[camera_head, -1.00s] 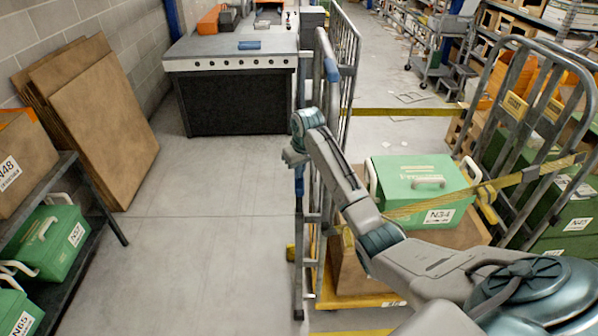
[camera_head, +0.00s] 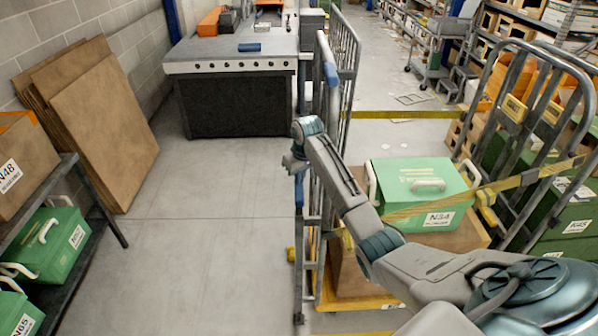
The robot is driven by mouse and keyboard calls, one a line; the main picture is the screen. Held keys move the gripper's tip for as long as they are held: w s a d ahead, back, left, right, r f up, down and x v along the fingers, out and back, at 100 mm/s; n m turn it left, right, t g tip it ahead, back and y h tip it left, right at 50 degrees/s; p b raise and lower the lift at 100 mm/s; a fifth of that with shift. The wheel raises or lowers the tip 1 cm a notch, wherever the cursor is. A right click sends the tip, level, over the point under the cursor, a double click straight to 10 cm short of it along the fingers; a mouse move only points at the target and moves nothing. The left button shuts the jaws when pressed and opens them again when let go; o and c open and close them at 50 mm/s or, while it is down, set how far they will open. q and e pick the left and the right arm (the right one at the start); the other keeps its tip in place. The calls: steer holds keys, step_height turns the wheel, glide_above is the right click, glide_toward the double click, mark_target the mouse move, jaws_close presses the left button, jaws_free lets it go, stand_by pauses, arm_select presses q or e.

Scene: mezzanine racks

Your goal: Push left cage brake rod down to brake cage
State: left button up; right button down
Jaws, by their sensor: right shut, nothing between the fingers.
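A roll cage (camera_head: 345,95) with grey bars stands in the middle of the head view. A blue upright rod (camera_head: 299,192), which looks like the brake rod, is at its near left post. My right gripper (camera_head: 291,163) is shut and empty, just above the visible part of this rod. It hides the rod's top, and I cannot tell whether they touch. My right arm reaches in from the lower right across the cage. My left gripper is not in view.
A green case labelled N34 (camera_head: 425,187) sits on a cardboard box in the cage, behind a yellow strap (camera_head: 515,184). A shelf of green cases (camera_head: 52,243) stands left. Cardboard sheets (camera_head: 105,125) lean on the wall. The floor (camera_head: 210,235) left of the cage is clear.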

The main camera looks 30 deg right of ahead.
steer(key=shift+r, duration=2.45)
steer(key=shift+f, duration=0.1)
